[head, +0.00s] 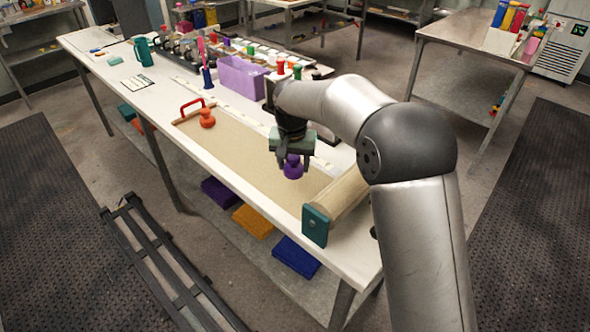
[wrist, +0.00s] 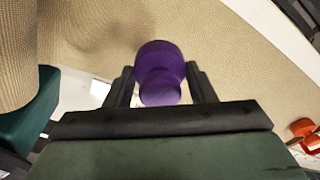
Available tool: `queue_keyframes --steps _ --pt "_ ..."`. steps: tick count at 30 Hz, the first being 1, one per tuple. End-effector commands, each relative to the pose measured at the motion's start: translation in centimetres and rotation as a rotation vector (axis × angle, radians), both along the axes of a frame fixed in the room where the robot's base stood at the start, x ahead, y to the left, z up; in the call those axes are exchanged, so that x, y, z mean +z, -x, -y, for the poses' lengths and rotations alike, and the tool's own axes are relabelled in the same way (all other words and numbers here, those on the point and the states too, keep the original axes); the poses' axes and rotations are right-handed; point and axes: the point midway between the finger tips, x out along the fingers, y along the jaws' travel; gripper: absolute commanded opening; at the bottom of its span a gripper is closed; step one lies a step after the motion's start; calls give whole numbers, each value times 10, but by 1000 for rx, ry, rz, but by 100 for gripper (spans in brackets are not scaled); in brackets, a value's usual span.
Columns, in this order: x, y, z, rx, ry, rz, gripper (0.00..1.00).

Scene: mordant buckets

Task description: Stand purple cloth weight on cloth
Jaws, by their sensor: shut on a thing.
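The purple cloth weight (head: 293,168) is between the fingers of my gripper (head: 292,160), which is shut on it. In the wrist view the purple weight (wrist: 160,72) shows its round body and knob between the two dark fingers (wrist: 160,88). The beige cloth (head: 245,155) lies flat along the white table, with the weight over its near right part. I cannot tell whether the weight touches the cloth. An orange-red weight (head: 207,118) stands on the cloth's far left end.
A cloth roll with a teal end plate (head: 316,226) is at the table's near end. A red handle (head: 192,106) is at the cloth's far end. A purple bin (head: 241,77) and several coloured items stand behind. The cloth's middle is clear.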

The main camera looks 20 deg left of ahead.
Motion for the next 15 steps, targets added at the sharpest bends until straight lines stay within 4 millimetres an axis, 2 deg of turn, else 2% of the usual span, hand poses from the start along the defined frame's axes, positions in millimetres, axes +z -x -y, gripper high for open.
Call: queue_keyframes --steps 4,9,15 --pt "-10 -9 3 -1 1 -1 13" --pt "-35 -7 2 0 0 -1 13" --pt "-39 -8 2 0 -1 2 13"
